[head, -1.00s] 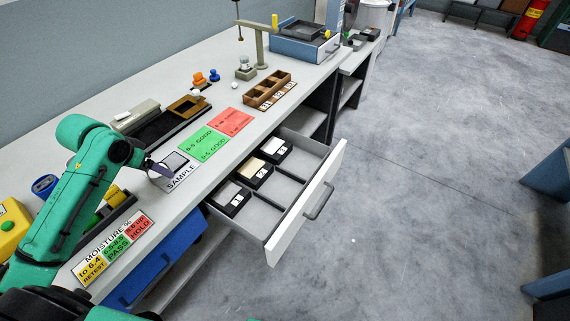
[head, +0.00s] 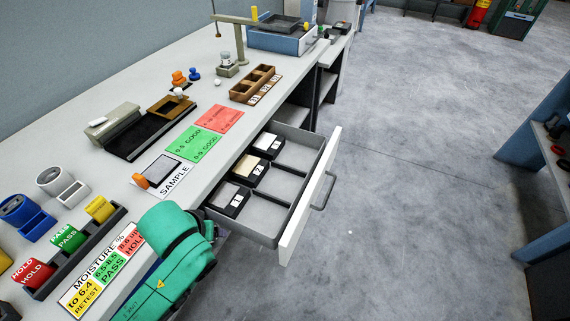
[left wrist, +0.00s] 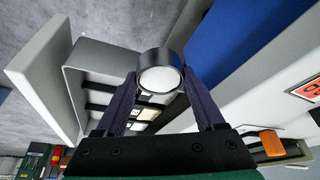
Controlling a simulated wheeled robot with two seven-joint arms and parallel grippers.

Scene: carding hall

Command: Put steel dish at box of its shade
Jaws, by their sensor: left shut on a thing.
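My left gripper (left wrist: 160,88) is shut on the steel dish (left wrist: 148,56), a short round metal dish with white material inside, in the left wrist view. The drawer shows behind them. In the head view my green arm hides this gripper and dish. The open drawer (head: 291,217) holds three dark boxes in a row along its inner side: a near box with a greyish swatch (head: 229,194), a middle one with a cream swatch (head: 249,166) and a far one with a whitish swatch (head: 269,142). Their front labels are too small to read surely. My right gripper is not in view.
The drawer's outer compartments are empty. On the bench are the SAMPLE card (head: 176,182), green card (head: 194,144), red card (head: 220,118), wooden tray (head: 255,84) and a rack of coloured stamps (head: 75,255). Open floor (head: 410,170) lies right of the drawer.

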